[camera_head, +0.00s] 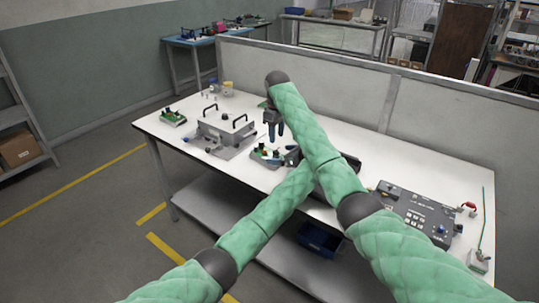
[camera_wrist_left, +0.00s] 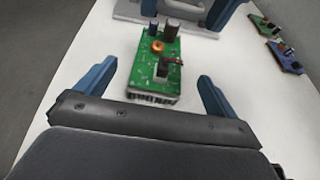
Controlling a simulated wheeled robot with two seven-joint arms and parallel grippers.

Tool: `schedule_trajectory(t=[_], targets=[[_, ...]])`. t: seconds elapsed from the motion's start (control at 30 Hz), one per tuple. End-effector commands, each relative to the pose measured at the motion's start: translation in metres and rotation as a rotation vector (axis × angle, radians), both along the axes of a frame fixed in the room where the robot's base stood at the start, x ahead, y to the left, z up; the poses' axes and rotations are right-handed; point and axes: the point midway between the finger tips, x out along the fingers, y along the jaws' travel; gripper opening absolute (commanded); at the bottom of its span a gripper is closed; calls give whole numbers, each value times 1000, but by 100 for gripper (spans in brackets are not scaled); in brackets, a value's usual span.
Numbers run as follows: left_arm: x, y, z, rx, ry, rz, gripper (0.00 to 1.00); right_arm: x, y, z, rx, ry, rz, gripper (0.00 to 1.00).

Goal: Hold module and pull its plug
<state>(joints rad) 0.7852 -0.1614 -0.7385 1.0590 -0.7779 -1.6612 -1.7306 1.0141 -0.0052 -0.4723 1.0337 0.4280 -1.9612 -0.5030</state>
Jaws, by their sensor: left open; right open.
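The module, a green circuit board on a finned grey base (camera_wrist_left: 142,78), lies on the white table in the left wrist view. It carries a copper coil, dark cylinders and a dark block with wires, perhaps the plug; I cannot tell for sure. In the head view the module (camera_head: 262,155) sits in front of the arms. My left gripper (camera_wrist_left: 155,73) is open, its blue fingers apart on either side of the module's near end, not visibly touching it. It is mostly hidden in the head view. My right gripper (camera_head: 272,134) is open and points down above the module.
A grey fixture with black handles (camera_head: 222,130) stands left of the module. A green board (camera_head: 173,118) lies at the table's left end. A dark panel (camera_head: 412,208) and a small stand with a green wire (camera_head: 478,262) are at right. A low partition (camera_head: 340,82) runs behind.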

Motion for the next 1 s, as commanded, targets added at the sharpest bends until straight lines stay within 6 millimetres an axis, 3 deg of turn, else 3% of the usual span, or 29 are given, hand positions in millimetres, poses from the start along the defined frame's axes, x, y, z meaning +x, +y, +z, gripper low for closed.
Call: schedule_trajectory(t=[0.4, 0.87, 1.0], targets=[[32, 38, -21, 1, 1, 0, 95, 0, 0, 0, 0, 0, 0, 42], [38, 45, -24, 0, 0, -1, 95, 0, 0, 0, 0, 0, 0, 42], [38, 45, -24, 0, 0, 0, 67, 0, 0, 0, 0, 0, 0, 42]])
